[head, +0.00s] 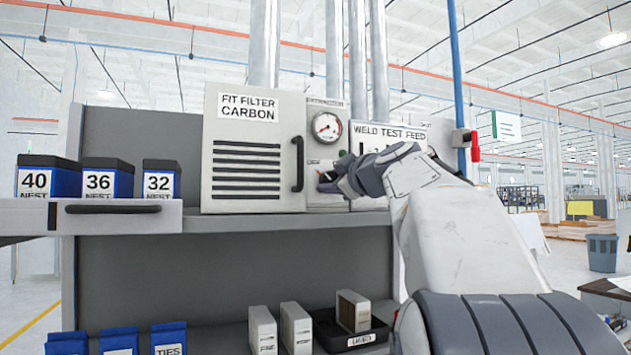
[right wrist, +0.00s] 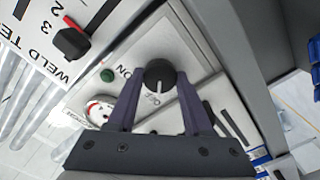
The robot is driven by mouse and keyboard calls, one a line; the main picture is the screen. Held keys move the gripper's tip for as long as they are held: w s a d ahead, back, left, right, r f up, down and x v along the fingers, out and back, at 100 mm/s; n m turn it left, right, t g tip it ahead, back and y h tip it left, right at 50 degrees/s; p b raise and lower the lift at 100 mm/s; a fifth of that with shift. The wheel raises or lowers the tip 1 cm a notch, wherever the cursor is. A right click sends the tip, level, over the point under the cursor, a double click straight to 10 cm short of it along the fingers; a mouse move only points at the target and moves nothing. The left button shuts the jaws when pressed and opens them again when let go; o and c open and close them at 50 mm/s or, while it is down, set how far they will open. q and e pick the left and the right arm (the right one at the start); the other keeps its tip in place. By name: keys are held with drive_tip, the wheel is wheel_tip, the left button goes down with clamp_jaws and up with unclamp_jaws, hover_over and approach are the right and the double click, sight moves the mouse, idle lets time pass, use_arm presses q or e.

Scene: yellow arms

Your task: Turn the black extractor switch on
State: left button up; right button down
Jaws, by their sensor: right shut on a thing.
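The black extractor switch (right wrist: 159,73) is a round knob on a pale panel with ON and OFF lettering. Its white pointer line faces the OFF lettering. My right gripper (right wrist: 157,82) has one finger on each side of the knob and is shut on it. In the head view my right gripper (head: 328,181) is at the panel below the gauge, and the knob is mostly hidden there. My left gripper is not in view.
A round gauge (head: 327,126) sits above the switch. A filter cabinet (head: 228,180) with a black handle (head: 298,164) stands to the left. The weld test feed panel (head: 393,131) is to the right; its red and black selector (right wrist: 71,41) shows in the wrist view.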

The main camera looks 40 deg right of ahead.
drive_tip(key=shift+f, duration=0.1)
drive_tip(key=m+b, duration=0.2)
drive_tip(key=m, duration=0.1)
drive_tip(key=m+b, duration=0.1)
drive_tip(key=m, duration=0.3)
drive_tip(key=shift+m, duration=0.3)
drive_tip(key=m, duration=0.4)
drive_tip(key=shift+m+b, duration=0.3)
drive_tip(key=shift+b, duration=0.1)
drive_tip(key=m, duration=0.5)
drive_tip(key=shift+m, duration=0.3)
drive_tip(key=shift+c, duration=1.5)
unclamp_jaws()
drive_tip(key=shift+s, duration=0.1)
